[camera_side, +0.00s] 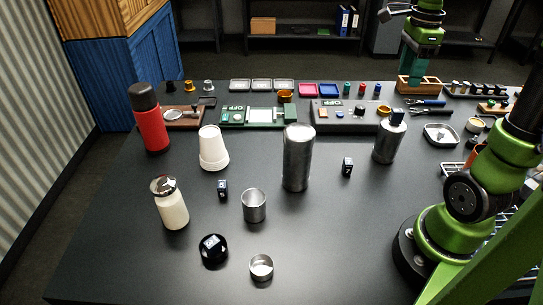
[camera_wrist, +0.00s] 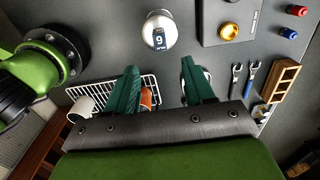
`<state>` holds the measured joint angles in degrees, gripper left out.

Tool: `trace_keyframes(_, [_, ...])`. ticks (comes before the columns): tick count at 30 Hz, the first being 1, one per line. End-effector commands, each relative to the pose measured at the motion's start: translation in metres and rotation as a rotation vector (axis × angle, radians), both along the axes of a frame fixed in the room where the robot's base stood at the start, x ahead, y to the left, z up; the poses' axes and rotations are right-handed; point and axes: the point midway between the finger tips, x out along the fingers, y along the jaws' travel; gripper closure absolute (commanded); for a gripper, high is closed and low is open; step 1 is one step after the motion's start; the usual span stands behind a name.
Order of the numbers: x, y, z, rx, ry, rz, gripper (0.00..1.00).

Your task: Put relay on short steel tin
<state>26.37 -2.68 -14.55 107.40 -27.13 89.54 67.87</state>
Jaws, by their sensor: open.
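A small dark block with a light label, which looks like the relay (camera_side: 397,117), sits on top of the short steel tin (camera_side: 387,144), right of centre. In the wrist view, the relay (camera_wrist: 159,42) lies on the tin's round top (camera_wrist: 163,24), with a digit on its face. Similar dark blocks stand on the table, one left (camera_side: 222,188) and one near the tin (camera_side: 347,167).
A taller steel cylinder (camera_side: 298,160) stands left of the tin, and a grey control panel (camera_side: 335,117) lies behind. A wooden rack (camera_wrist: 283,80) and wrenches (camera_wrist: 251,78) are near my gripper. Open cups (camera_side: 254,206) and (camera_side: 261,267) stand in front.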

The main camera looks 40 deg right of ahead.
Motion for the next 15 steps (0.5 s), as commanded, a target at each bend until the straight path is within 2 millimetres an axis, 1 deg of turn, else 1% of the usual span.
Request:
trace_keyframes(2, [0.001,0.003,0.006,-0.001,-0.008,0.019,0.47])
trace_keyframes(4, [0.005,0.015,0.009,-0.006,-0.037,0.11,0.47])
trace_keyframes(5, [0.007,0.025,0.01,-0.01,-0.059,0.179,0.47])
trace_keyframes(8, [0.017,0.072,0.013,-0.049,-0.168,0.53,0.47])
trace_keyframes(9, [0.019,0.094,0.013,-0.076,-0.223,0.702,0.47])
trace_keyframes(10, [0.02,0.112,0.013,-0.103,-0.264,0.835,0.47])
trace_keyframes(11, [0.02,0.13,0.013,-0.131,-0.302,0.965,0.47])
trace_keyframes(12, [0.019,0.151,0.012,-0.174,-0.354,1.13,0.47])
trace_keyframes(15, [0.011,0.197,0.008,-0.295,-0.461,1.489,0.47])
